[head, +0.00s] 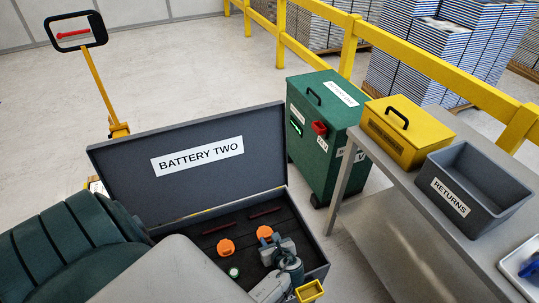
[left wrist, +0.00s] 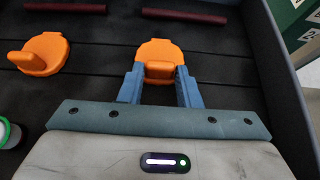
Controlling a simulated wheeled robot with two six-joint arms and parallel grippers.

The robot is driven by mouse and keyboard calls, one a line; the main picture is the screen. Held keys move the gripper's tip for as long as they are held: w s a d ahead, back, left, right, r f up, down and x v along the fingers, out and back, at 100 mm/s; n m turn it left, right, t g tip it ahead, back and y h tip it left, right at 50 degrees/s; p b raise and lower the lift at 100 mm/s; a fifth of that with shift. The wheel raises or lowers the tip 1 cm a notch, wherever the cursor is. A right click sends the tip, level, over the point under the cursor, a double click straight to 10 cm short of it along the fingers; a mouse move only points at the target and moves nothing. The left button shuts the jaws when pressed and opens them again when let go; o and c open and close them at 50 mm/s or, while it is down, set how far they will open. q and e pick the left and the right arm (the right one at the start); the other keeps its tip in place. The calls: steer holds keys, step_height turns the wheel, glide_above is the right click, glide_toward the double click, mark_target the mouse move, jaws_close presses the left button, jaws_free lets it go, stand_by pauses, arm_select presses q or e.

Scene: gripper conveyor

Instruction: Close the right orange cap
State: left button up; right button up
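The right orange cap (head: 264,232) lies on the dark floor of the open grey case (head: 319,247) labelled BATTERY TWO. In the left wrist view the right orange cap (left wrist: 160,48) shows its raised tab between the two blue fingers of my left gripper (left wrist: 160,80). The fingers appear to press the tab from both sides. In the head view my left gripper (head: 273,249) partly hides this cap. The left orange cap (head: 226,247) sits apart from the gripper; it also shows in the left wrist view (left wrist: 38,56). My right gripper is not in view.
A green-rimmed round piece (head: 234,272) and dark red bars (head: 265,212) are in the case. Its raised lid (head: 190,180) stands behind. A green cabinet (head: 315,165) and a table with a yellow box (head: 395,148) and grey RETURNS bin (head: 448,201) stand to the right.

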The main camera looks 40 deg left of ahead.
arm_select(q)
steer(key=o, duration=0.3)
steer(key=shift+s+d+f, duration=0.15)
steer(key=shift+f, duration=0.1)
steer(key=shift+s+d+r, duration=0.1)
steer(key=shift+d+r, duration=0.05)
steer(key=shift+r, duration=0.05)
steer(key=p+v, duration=0.3)
steer(key=v, duration=0.2)
steer(key=p+v, duration=0.3)
steer(key=v, duration=0.1)
steer(key=shift+d+r, duration=0.3)
steer(key=shift+r, duration=0.1)
steer(key=shift+d+r, duration=0.1)
steer(key=shift+d, duration=0.15)
